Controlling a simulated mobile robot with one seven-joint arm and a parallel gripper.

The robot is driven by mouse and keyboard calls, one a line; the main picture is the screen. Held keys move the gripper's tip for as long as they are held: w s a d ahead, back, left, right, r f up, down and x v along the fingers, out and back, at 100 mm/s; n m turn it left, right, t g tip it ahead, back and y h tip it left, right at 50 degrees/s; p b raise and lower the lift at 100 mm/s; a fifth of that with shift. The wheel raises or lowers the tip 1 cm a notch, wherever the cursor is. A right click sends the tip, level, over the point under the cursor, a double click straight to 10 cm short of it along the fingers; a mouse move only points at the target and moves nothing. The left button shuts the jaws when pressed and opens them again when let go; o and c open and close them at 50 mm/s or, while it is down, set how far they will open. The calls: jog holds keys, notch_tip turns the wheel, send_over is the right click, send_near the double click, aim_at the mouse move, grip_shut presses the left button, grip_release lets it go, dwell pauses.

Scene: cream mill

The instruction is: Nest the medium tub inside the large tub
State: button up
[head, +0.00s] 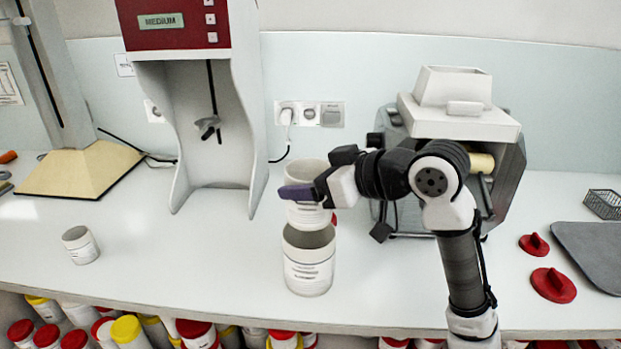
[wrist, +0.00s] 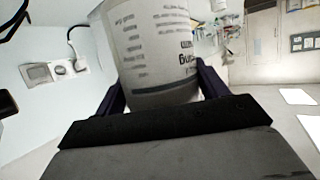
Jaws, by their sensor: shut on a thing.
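The large tub (head: 308,272) stands upright and open on the counter, white with a printed label. My gripper (head: 300,193) is shut on the medium tub (head: 304,215), a white labelled tub held upright just above the large tub's mouth. The medium tub's base overlaps the large tub's far rim in the head view; I cannot tell whether it is over the opening or a little behind it. In the wrist view the medium tub (wrist: 158,50) fills the space between the two dark fingers. A small tub (head: 80,245) stands at the left of the counter.
A mixing machine (head: 205,120) with a display reading MEDIUM stands behind at the left. A grey and white machine (head: 460,120) stands behind my arm. Red lids (head: 553,285) and a dark mat (head: 592,250) lie at the right.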

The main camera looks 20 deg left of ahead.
jog(key=shift+f+b, duration=1.45)
jog(key=shift+f, duration=0.7)
dwell(1.3)
jog(key=o, duration=1.1)
jog(key=shift+c, duration=0.2)
jog(key=shift+r+p, duration=3.35)
jog(key=shift+r, duration=0.65)
